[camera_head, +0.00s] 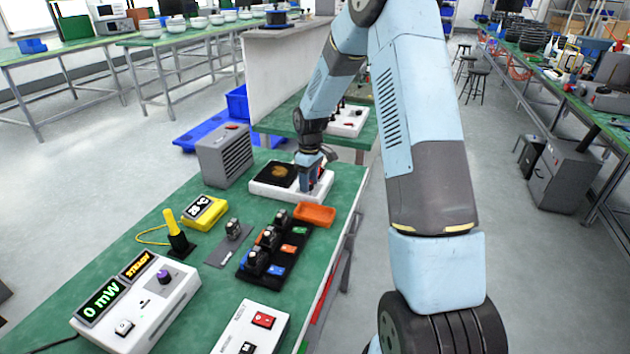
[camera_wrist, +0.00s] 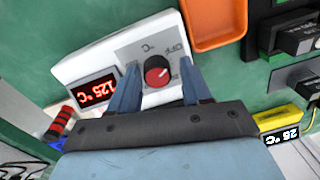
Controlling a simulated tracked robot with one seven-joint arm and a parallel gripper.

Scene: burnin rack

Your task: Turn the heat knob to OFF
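The heat knob (camera_wrist: 157,71) is red with a pale pointer mark, on the grey panel of a white hot plate unit (camera_wrist: 90,62). Printed OFF lettering (camera_wrist: 174,49) is near the knob. The unit's display (camera_wrist: 97,90) shows 125 °C in red, upside down in the wrist view. My gripper (camera_wrist: 158,66) is open, one finger on each side of the knob, with visible gaps. Whether the fingers reach down to its height I cannot tell. In the head view my gripper (camera_head: 314,182) is over the right end of the hot plate unit (camera_head: 262,188) and hides the knob.
An orange tray (camera_head: 315,215) lies just in front of the unit. A black rack with modules (camera_head: 262,257), a yellow temperature meter (camera_head: 205,213) and a 0 mW meter (camera_head: 137,308) are on the green bench. A grey finned box (camera_head: 224,156) stands left of the unit.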

